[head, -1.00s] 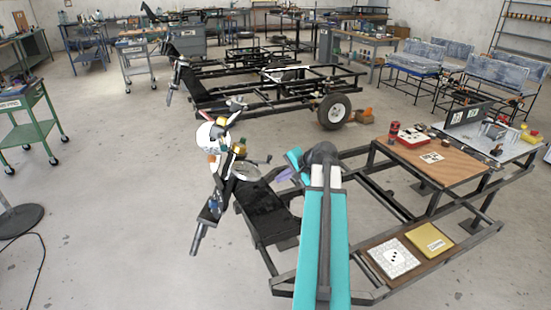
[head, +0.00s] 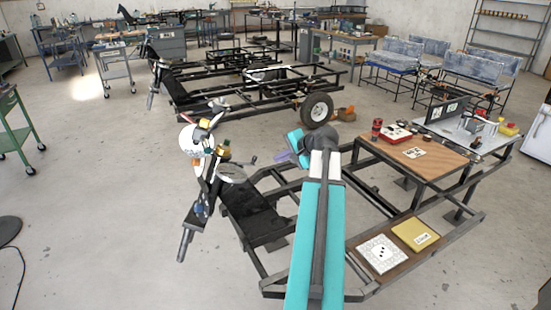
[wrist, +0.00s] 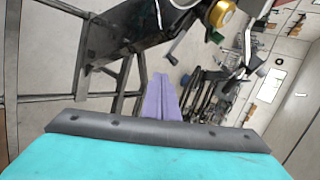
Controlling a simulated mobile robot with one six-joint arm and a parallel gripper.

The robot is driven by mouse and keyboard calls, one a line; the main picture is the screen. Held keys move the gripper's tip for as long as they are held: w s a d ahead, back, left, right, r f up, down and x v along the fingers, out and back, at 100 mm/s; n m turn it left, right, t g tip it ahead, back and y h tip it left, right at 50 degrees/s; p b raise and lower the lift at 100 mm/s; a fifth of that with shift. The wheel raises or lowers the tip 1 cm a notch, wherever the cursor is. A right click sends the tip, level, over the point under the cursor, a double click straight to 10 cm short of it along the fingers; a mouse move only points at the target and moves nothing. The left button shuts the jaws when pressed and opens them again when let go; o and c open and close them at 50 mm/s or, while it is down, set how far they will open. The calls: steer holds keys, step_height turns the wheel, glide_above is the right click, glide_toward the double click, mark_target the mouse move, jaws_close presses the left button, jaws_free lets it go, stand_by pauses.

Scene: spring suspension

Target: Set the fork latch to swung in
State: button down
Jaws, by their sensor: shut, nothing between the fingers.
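The front fork assembly (head: 207,180) stands at the left front end of the near black chassis in the head view, with a round white part and a gold cap near its top. A small grey lever (wrist: 178,44) hangs beside the assembly in the wrist view; I cannot tell whether it is the fork latch or how the latch is set. My gripper (wrist: 162,95) has purple fingers, shut and empty, below and left of that lever and apart from it. In the head view my gripper (head: 281,155) is partly hidden by my arm, right of the fork.
The near chassis (head: 262,290) carries a wooden board (head: 400,148) with a red can (head: 377,128) and a red case (head: 397,133). A white card (head: 380,253) and yellow box (head: 415,233) lie lower right.

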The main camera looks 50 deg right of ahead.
steer(key=w+r+p+x, duration=0.1)
steer(key=r+p+x, duration=0.1)
steer(key=x, duration=1)
steer(key=shift+w+p, duration=0.3)
steer(key=shift+p, duration=0.1)
steer(key=shift+d+r, duration=0.1)
